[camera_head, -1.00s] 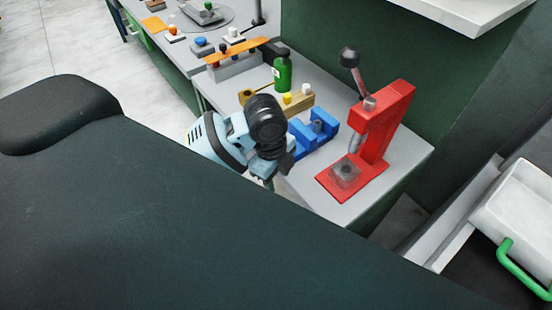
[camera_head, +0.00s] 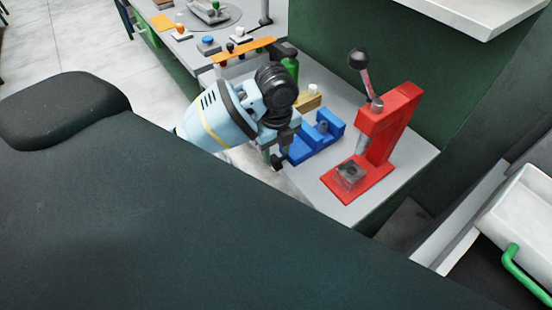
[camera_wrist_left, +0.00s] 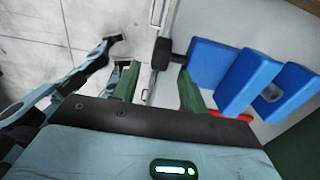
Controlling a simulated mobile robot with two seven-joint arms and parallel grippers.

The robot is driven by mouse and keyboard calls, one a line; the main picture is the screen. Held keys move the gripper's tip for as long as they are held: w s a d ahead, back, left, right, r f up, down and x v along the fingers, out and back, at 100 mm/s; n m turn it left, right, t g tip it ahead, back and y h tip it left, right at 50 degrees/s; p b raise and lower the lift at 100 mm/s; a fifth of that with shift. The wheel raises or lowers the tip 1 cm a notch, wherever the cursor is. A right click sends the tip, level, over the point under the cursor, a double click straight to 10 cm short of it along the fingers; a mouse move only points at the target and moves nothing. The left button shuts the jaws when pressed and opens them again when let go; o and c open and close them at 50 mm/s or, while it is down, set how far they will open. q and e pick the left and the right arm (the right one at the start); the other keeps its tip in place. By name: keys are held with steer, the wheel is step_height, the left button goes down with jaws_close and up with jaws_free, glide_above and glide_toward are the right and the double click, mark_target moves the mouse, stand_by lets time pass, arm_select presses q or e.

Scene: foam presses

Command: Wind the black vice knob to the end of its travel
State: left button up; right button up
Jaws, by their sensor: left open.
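The blue vice (camera_head: 327,140) stands on the grey bench, left of a red press. Its black knob (camera_head: 277,161) pokes out at the vice's near-left end, beside my left gripper (camera_head: 270,146). In the left wrist view the knob (camera_wrist_left: 162,53) lies left of the blue vice blocks (camera_wrist_left: 250,80), on a dark shaft. My left gripper's green fingers (camera_wrist_left: 159,70) are open and apart. The knob shows just beyond and between their tips in that view. Contact cannot be made out. My right gripper is not in view.
The red press (camera_head: 372,145) with a ball-topped lever stands right of the vice. The front-right bench top (camera_head: 400,177) is clear.

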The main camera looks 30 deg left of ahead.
mark_target(276, 160)
arm_select(q)
steer(key=shift+f, duration=2.15)
jaws_close()
